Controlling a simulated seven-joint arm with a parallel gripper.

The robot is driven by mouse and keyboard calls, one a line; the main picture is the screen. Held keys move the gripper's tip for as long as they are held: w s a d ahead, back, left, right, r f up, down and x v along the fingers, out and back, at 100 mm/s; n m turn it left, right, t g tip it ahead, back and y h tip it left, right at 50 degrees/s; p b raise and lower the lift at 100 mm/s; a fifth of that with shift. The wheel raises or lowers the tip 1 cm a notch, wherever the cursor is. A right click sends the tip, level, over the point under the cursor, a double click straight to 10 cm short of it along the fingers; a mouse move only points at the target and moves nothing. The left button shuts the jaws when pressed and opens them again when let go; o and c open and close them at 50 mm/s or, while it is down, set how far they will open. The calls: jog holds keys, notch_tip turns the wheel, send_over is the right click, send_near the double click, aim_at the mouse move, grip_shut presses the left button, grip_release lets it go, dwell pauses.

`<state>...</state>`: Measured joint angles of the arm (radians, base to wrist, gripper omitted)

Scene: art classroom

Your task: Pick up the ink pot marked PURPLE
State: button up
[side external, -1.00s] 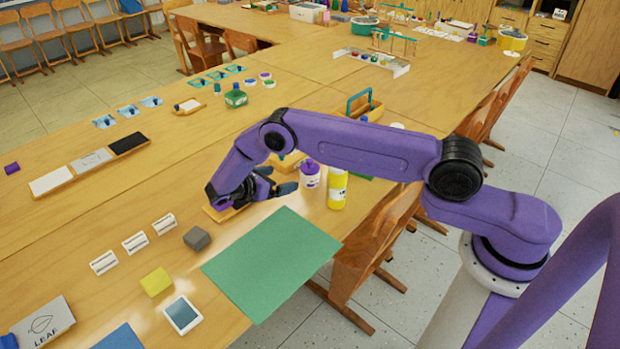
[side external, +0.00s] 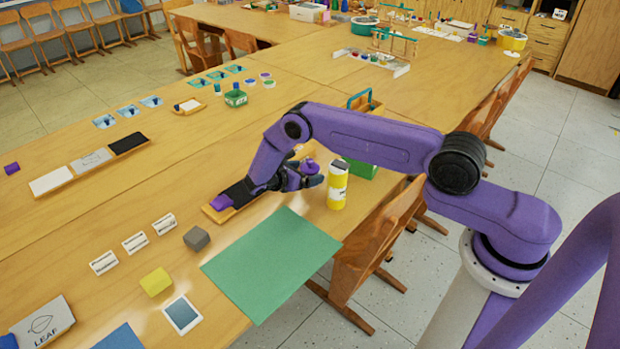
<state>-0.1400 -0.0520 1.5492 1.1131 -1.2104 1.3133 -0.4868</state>
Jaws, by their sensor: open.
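A yellow bottle (side external: 337,186) with a white label and dark top stands just right of my gripper.
A wooden tray (side external: 219,217) with a purple piece and a dark piece lies left of my gripper. A green sheet (side external: 270,265) lies in front. A grey block (side external: 197,238) and yellow block (side external: 156,282) sit further left.

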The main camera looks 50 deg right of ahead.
jog(key=shift+d, duration=0.15)
jog(key=c, duration=1.1)
jog(key=shift+c, duration=1.3)
jog(key=shift+r, duration=0.1)
